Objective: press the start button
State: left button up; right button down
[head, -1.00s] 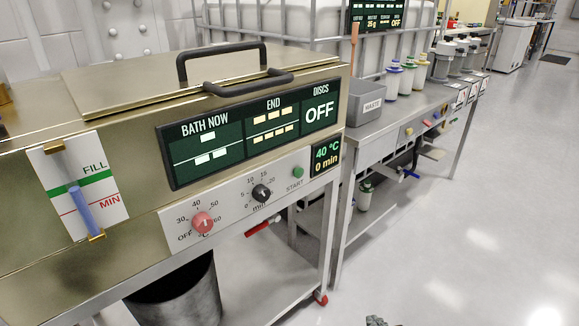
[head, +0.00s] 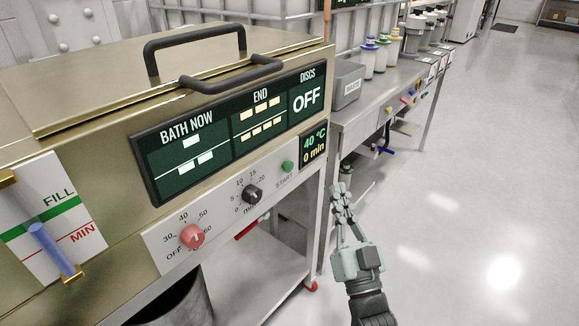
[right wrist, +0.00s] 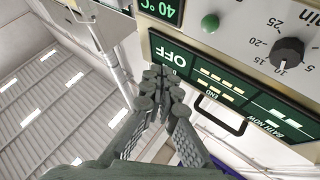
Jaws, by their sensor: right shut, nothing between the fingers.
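The green start button (head: 288,167) sits on the pale control strip of the brass-coloured bath, above the word START. It also shows in the right wrist view (right wrist: 210,22), close to the fingers. My right gripper (head: 340,190) is shut and empty. In the head view it is to the right of the button, in front of the bath's right end. In the right wrist view its fingertips (right wrist: 160,75) are together, below and left of the button in the picture, and I see no contact with it. My left gripper is out of view.
Left of the button are a black minutes knob (head: 252,194) and a red temperature knob (head: 192,236). A display (head: 314,146) reads 40 °C and 0 min. The large panel (head: 307,97) reads DISCS OFF. A steel side table (head: 390,92) stands behind; the floor at right is clear.

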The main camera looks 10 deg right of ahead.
aim_at(289, 167)
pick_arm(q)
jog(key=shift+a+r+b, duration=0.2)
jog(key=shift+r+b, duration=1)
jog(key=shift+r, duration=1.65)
pick_arm(e)
jog(key=w+a, duration=0.5)
jog(key=w, duration=0.2)
jog(key=shift+a, duration=0.25)
jog(key=shift+w, duration=0.1)
jog(key=shift+w+a, duration=0.2)
jog(key=shift+a, duration=0.05)
